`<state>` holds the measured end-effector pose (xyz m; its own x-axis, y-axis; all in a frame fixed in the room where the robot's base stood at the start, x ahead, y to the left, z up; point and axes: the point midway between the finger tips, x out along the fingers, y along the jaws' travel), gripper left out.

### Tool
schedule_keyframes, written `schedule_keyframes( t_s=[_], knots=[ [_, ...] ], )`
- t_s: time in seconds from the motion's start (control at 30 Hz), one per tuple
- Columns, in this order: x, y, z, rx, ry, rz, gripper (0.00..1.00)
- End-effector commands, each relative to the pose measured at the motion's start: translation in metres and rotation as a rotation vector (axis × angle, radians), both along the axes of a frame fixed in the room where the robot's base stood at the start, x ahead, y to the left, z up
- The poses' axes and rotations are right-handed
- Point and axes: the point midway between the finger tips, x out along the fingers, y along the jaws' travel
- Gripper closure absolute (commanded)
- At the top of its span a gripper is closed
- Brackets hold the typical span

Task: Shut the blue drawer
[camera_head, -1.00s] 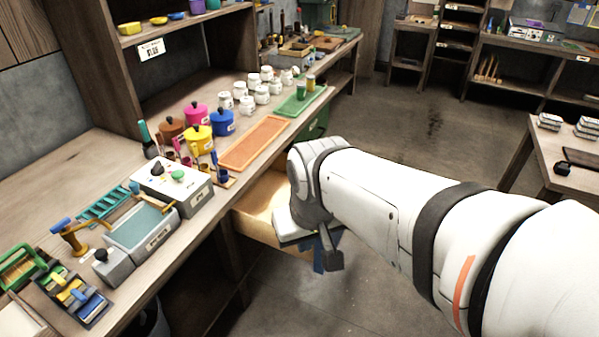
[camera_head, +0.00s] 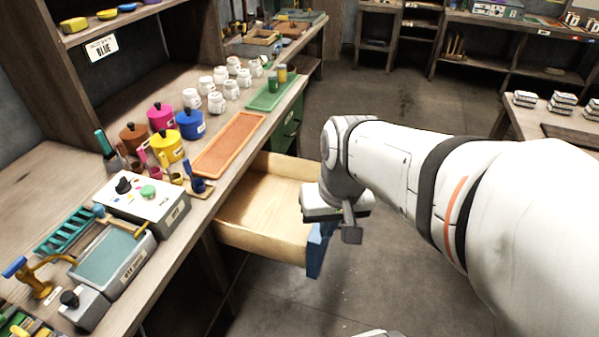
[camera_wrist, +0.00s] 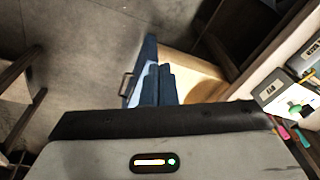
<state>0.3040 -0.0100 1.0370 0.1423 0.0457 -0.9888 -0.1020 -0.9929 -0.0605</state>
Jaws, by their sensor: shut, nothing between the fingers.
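The blue drawer stands pulled out from under the long workbench. Its blue front (camera_head: 316,250) and bare pale wooden inside (camera_head: 262,208) show in the head view. In the wrist view, its blue front (camera_wrist: 149,52) runs up past the fingers, with a handle (camera_wrist: 126,84) on its outer left side. My gripper (camera_wrist: 158,68) is shut and empty, its dark blue fingers side by side close to the drawer front. I cannot tell whether they touch it. In the head view, my wrist covers part of the drawer's front end, and the fingers are mostly hidden.
The workbench (camera_head: 168,243) holds a grey machine (camera_head: 118,262), a control box (camera_head: 150,195), coloured pots, white jars and an orange tray (camera_head: 230,143). A green drawer front (camera_head: 288,128) is beyond the blue drawer. The floor (camera_head: 410,95) behind my arm is open; another table (camera_head: 512,110) stands right.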

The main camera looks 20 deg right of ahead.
Motion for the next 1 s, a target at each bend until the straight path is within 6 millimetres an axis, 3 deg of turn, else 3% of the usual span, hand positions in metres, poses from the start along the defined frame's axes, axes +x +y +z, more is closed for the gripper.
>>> schedule_keyframes(
  t_s=[0.03, 0.1, 0.47, 0.73, 1.0],
  knots=[
    [0.003, -0.009, -0.023, 0.041, 0.063, -0.076, 1.00],
    [0.007, -0.013, -0.047, 0.114, 0.155, -0.179, 1.00],
    [0.045, -0.050, -0.161, 0.635, 0.595, -0.757, 1.00],
    [0.079, -0.116, -0.246, 1.140, 0.804, -1.138, 1.00],
    [0.089, -0.191, -0.316, 1.595, 0.870, -1.370, 1.00]
  ],
)
